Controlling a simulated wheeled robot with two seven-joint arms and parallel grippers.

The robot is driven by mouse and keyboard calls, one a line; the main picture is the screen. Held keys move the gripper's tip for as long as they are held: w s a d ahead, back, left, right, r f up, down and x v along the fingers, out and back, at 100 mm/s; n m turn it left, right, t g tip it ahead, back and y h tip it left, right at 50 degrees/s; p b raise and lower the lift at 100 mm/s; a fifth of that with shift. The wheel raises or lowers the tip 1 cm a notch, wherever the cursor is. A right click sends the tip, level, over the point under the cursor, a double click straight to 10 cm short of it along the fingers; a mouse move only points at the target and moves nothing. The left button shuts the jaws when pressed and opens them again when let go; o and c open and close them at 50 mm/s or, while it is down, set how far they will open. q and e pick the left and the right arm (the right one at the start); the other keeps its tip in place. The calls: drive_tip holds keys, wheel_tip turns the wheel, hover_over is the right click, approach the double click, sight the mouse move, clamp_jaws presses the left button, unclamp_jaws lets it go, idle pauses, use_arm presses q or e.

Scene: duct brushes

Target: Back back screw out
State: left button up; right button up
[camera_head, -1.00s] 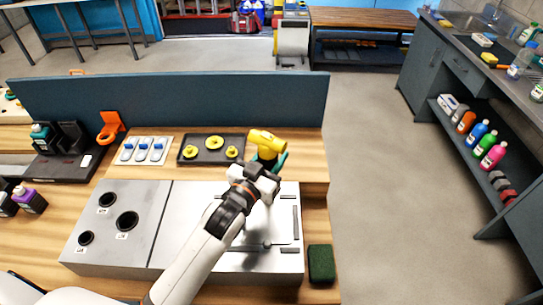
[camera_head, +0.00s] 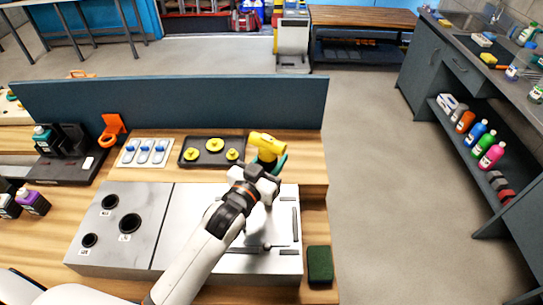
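A pale steel box (camera_head: 185,222) lies on the wooden bench, with several round holes in its left part and dark slots in its right panel. A small dark knob (camera_head: 266,246) shows low on that panel; I cannot make out a separate screw. A yellow tool (camera_head: 267,143) with a teal lower part stands behind the box. My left gripper (camera_head: 264,176) is over the back of the right panel, just in front of the tool. Its fingers overlap the teal part in the picture, so contact and opening are unclear. My arm hides part of the panel. My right gripper is not in view.
A black tray (camera_head: 181,164) with yellow knobs and a white plate (camera_head: 131,165) with blue-topped parts lie behind the box. An orange holder (camera_head: 113,128) stands left, before a dark partition (camera_head: 180,103). A dark green block (camera_head: 320,263) sits at the right edge.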

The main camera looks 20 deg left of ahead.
sight(271, 140)
use_arm(q)
drive_tip(key=shift+r+p, duration=2.5)
drive_tip(key=shift+r, duration=0.7)
drive_tip(key=shift+f, duration=0.1)
